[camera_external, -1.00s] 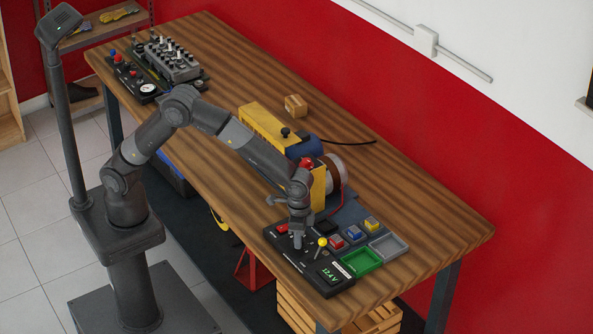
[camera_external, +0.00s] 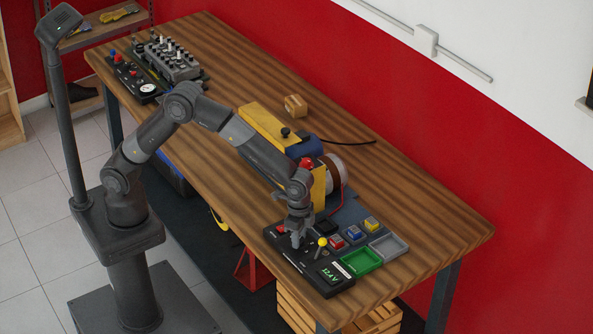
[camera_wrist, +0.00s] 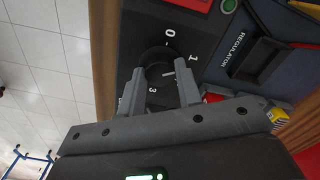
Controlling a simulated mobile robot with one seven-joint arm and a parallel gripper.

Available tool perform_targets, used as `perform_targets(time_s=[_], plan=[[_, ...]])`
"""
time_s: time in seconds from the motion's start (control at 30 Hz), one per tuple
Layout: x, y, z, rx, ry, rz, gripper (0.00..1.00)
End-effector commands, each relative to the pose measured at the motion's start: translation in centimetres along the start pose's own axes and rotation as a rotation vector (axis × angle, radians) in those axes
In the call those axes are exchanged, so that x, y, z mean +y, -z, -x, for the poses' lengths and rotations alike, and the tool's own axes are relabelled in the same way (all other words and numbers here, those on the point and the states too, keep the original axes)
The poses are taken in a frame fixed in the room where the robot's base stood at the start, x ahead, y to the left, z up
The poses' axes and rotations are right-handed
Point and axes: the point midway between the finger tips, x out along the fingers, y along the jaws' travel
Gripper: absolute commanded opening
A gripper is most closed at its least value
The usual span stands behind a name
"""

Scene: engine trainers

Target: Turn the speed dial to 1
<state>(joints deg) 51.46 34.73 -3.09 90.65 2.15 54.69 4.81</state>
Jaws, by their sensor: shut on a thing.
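The speed dial (camera_wrist: 158,58) is a dark round knob on a black control panel (camera_external: 285,262), with the white marks 0, 1 and 3 showing around it in the wrist view. A short white line shows near the knob, toward the right finger; I cannot tell surely which number it marks. My gripper (camera_wrist: 160,88) is shut on the dial, with one finger on each side. In the external view my gripper (camera_external: 297,240) points down at the panel and hides the dial.
A yellow-knobbed lever (camera_external: 321,243) stands close to the right of my gripper. A green tray (camera_external: 361,262), a grey tray (camera_external: 388,246) and small coloured blocks (camera_external: 354,233) lie beyond. The yellow-framed engine trainer (camera_external: 262,125) stands behind.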

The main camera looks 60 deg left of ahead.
Motion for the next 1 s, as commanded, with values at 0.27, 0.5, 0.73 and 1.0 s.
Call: perform_targets(time_s=[0.27,0.5,0.73,1.0], plan=[[0.0,0.1,0.0,0.002,0.0,0.001,0.48],[0.0,0.0,0.0,0.001,0.0,0.001,0.53],[0.0,0.1,1.6,0.004,0.001,0.001,0.53],[0.0,0.1,7.0,0.004,0.001,0.0,0.53]])
